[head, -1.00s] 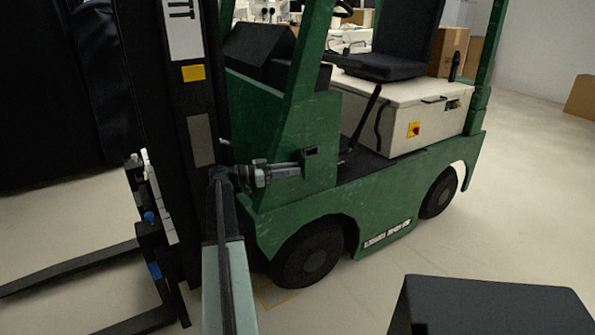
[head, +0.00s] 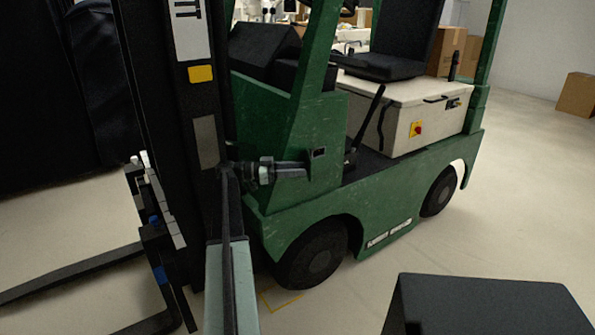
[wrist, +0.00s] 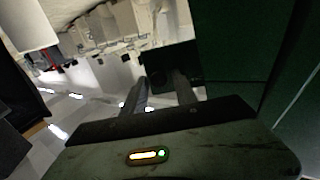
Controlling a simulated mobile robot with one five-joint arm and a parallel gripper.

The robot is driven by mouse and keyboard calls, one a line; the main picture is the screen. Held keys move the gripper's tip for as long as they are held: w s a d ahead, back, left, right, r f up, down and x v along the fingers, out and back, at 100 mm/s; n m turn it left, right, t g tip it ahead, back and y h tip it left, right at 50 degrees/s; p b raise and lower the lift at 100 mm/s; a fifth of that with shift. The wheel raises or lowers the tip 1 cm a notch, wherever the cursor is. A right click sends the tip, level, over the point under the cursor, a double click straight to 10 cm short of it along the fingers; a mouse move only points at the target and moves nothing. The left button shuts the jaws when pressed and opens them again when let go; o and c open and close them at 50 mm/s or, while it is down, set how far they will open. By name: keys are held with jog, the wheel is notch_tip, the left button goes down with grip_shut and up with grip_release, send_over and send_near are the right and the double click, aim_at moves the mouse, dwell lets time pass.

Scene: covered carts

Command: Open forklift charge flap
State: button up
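The green forklift (head: 310,205) stands across the middle of the head view. A small dark rectangular fitting (head: 319,153) sits on its green side panel; I cannot tell for sure that it is the charge flap. My gripper (head: 305,169) points right, just below and left of this fitting. In the wrist view my gripper's two fingers (wrist: 163,80) are apart with nothing seen held between them. A dark square piece (wrist: 172,65) with a round shape in it lies just beyond the fingertips, beside the dark green panel (wrist: 235,45). Contact is unclear.
The forklift's mast (head: 180,110) rises at the left, close to my arm, with forks (head: 70,270) low at the left. Its front wheel (head: 313,253) is below my gripper. A cardboard box (head: 577,94) stands far right. Open floor lies right of the forklift.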

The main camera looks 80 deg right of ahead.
jog(key=shift+w, duration=0.1)
jog(key=v, duration=0.7)
jog(key=shift+w, duration=0.35)
jog(key=shift+a, duration=0.1)
